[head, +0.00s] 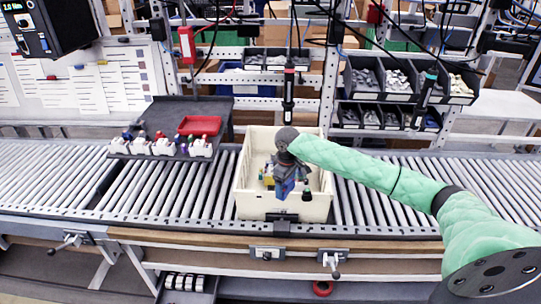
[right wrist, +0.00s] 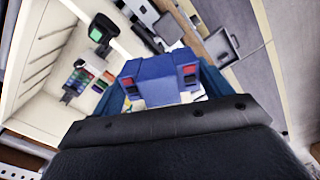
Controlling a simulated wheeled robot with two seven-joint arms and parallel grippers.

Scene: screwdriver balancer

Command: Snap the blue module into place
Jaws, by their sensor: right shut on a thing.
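The blue module (right wrist: 160,78) is between the fingers of my right gripper in the right wrist view. It has small red and black parts on two sides. My right gripper (head: 287,176) is shut on it over the cream crate in the head view, where the blue module (head: 284,189) shows at the gripper's lower end. Whether the module touches anything below it is hidden. Colored parts (right wrist: 88,80), green, red and purple, sit inside the crate beside the module. My left gripper is not in view.
The cream crate (head: 259,207) stands on the roller conveyor (head: 400,190), its walls close around the gripper. Left of it, a dark tray (head: 160,112) holds a red bin (head: 199,125) and several white-based parts. A black hanging tool (head: 288,90) is behind the gripper.

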